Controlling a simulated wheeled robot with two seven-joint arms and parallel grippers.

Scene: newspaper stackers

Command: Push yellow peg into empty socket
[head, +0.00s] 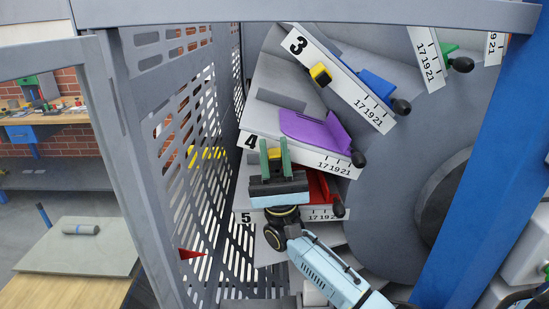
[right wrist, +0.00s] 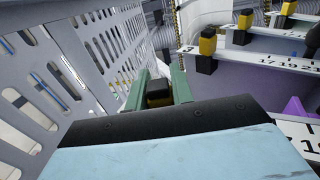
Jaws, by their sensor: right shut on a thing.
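My right gripper (head: 274,159) is in front of the plate marked 4 (head: 315,159), between it and the plate marked 5. Its green fingers are shut on a yellow peg with a dark top (head: 274,154). The held peg also shows between the fingers in the right wrist view (right wrist: 159,91). Another yellow peg (head: 320,74) stands on the plate marked 3 (head: 345,88); more stand on plates in the right wrist view (right wrist: 208,43). I cannot make out an empty socket; the gripper covers part of the plates. My left gripper is out of view.
A perforated grey panel (head: 158,48) runs close along the gripper's left. A purple guide (head: 313,132), a red guide (head: 320,187) and a blue guide (head: 376,88), with black knobs, sit on the plates. A blue post (head: 488,150) stands at right.

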